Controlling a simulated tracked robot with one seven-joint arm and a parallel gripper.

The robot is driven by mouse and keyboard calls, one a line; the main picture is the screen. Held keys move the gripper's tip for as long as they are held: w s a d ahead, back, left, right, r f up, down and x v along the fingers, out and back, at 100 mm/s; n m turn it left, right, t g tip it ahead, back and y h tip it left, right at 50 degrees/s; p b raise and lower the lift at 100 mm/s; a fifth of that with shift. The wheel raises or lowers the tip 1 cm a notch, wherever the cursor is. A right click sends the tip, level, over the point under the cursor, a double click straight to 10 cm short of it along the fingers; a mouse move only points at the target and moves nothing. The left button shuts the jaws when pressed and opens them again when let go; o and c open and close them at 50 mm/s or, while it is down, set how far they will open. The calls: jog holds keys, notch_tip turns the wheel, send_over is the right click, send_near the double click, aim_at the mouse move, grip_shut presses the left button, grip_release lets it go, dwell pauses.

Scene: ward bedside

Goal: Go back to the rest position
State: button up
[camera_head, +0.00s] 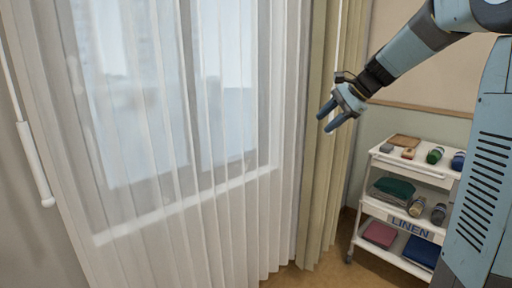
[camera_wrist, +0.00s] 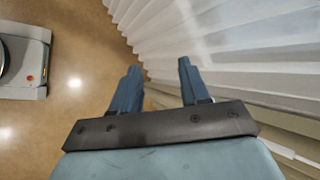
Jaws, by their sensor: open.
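My gripper (camera_head: 328,116) is at the upper right of the head view, held in the air in front of the curtain's right edge. Its two blue fingers are apart with nothing between them. The wrist view looks down past the open fingers (camera_wrist: 158,85) to the brown floor and the foot of the curtain.
A sheer white curtain (camera_head: 170,150) hangs before a window, with a beige drape (camera_head: 325,165) beside it. A white linen cart (camera_head: 405,167) with several items stands lower right. A grey-white unit (camera_wrist: 25,92) is on the floor at left in the wrist view; bare floor (camera_wrist: 85,50) lies between.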

jog(key=s+f+n+h, duration=0.2)
jog(key=s+n, duration=0.2)
jog(key=s, duration=0.6)
jog(key=s+d+f+n+t+h, duration=0.1)
jog(key=s+n, duration=0.3)
jog(key=s, duration=0.6)
jog(key=s+d+f+n+h, duration=0.1)
jog(key=s+f+n+h, duration=0.3)
jog(key=s, duration=0.7)
jog(key=shift+s, duration=0.1)
